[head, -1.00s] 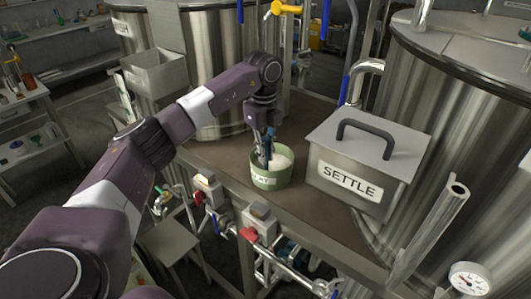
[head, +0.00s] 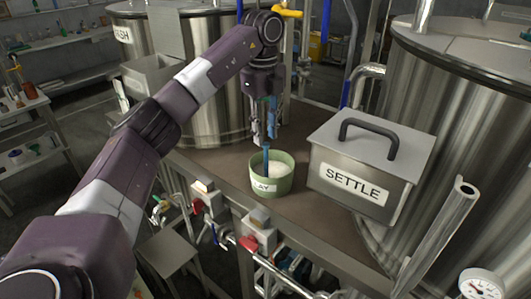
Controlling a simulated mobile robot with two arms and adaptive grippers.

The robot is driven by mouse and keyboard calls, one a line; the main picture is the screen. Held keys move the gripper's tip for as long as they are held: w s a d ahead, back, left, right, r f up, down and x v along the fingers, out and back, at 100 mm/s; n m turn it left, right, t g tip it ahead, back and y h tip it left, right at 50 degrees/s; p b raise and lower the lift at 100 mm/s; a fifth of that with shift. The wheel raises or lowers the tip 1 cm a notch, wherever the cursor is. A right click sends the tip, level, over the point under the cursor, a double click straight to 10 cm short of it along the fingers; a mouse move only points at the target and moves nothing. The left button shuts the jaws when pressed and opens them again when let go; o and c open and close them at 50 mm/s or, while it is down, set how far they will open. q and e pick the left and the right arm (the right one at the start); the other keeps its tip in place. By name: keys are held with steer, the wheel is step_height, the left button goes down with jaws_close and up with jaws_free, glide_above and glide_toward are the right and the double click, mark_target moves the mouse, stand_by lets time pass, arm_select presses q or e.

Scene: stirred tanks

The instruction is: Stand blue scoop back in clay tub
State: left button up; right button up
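The clay tub (head: 285,184) is a round green tub with a white label and pale clay inside, standing on the brown bench top. The blue scoop (head: 266,163) stands upright in the tub, near its left side, with its lower end in the clay or hidden by the rim. My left gripper (head: 264,137) points down just above the tub, its fingers apart near the top of the scoop. It looks open, and the scoop does not look gripped. The dark fingers partly hide the upper handle. My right gripper is not in view.
A steel box labelled SETTLE (head: 352,183) with a black handle stands close on the tub's right. Large steel tanks (head: 455,130) stand behind and to the right. Valves and pipes (head: 250,243) run below the bench's front edge.

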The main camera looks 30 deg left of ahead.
arm_select(q)
steer(key=shift+s+r, duration=0.1)
steer(key=shift+r, duration=1.2)
